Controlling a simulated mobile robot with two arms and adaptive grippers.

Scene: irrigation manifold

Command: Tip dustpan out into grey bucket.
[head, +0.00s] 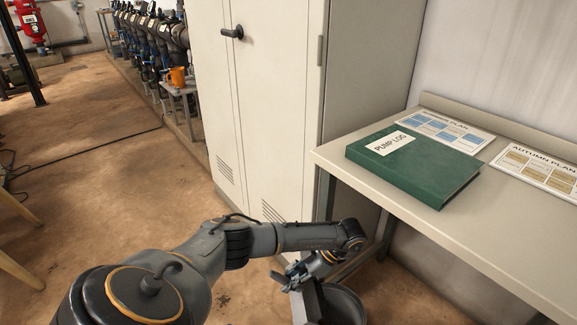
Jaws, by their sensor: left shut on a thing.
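My left gripper (293,276) reaches down from the left arm at the bottom middle of the head view. It is shut on the dustpan (311,302), a dark grey piece that shows just below the fingers. The lower part of the dustpan is cut off by the picture edge, so I cannot see what lies in it. The grey bucket (351,300) stands right beside and partly behind the dustpan, below the bench. Only its upper part shows, and I cannot tell whether the dustpan touches it. My right gripper is not in view.
A bench (428,228) on the right bears a green pump log binder (415,165) and two plan sheets. A tall pale cabinet (268,110) stands behind the bucket. An orange mug (178,77) stands by the pipe manifold (150,38). A cable crosses the open brown floor on the left.

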